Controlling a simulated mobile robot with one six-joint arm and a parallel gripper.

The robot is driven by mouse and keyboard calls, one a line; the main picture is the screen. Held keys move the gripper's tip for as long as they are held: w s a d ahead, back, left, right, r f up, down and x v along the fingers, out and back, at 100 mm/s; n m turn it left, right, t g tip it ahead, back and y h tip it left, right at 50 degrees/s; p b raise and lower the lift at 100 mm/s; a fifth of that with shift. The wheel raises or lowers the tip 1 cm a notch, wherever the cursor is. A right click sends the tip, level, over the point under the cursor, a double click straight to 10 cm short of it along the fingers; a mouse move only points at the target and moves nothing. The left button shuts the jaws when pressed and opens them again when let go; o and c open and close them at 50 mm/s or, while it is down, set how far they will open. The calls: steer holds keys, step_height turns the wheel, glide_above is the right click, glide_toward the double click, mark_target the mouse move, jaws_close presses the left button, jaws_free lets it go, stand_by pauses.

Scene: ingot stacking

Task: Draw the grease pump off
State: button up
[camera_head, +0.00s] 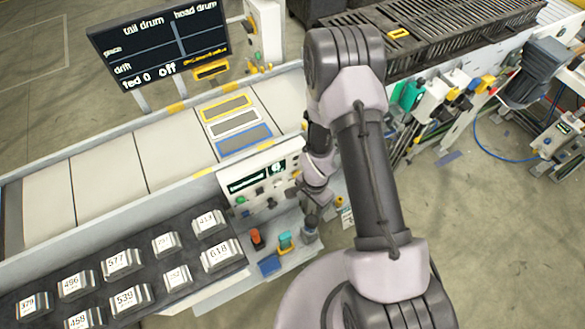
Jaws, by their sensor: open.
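My arm reaches over the machine's side, and my gripper (309,236) points down beside a small shelf below the control panel. It is open, and I see nothing held in it. On the shelf, just left of my gripper, stands a teal piece with a yellowish base (286,242). An orange-red piece with a dark base (256,238) stands further left, and a blue block (269,264) lies in front. I cannot tell which of these, if any, is the grease pump. My forearm hides part of the machine's side.
The control panel (250,184) with a small screen is behind the shelf. A dark tray (225,262) at lower left holds several numbered ingots. Yellow, white and blue frames mark the conveyor. A black display (160,55) stands behind. Floor at right is mostly clear, with a blue hose.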

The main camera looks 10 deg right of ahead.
mark_target(311, 224)
steer(key=f+b, duration=0.5)
steer(key=f, duration=0.1)
steer(key=f+b, duration=0.5)
steer(key=b, duration=0.1)
steer(key=f+b, duration=0.6)
steer(key=shift+s+d+f, duration=0.3)
steer(key=shift+s, duration=0.05)
steer(key=shift+r, duration=0.1)
jaws_close()
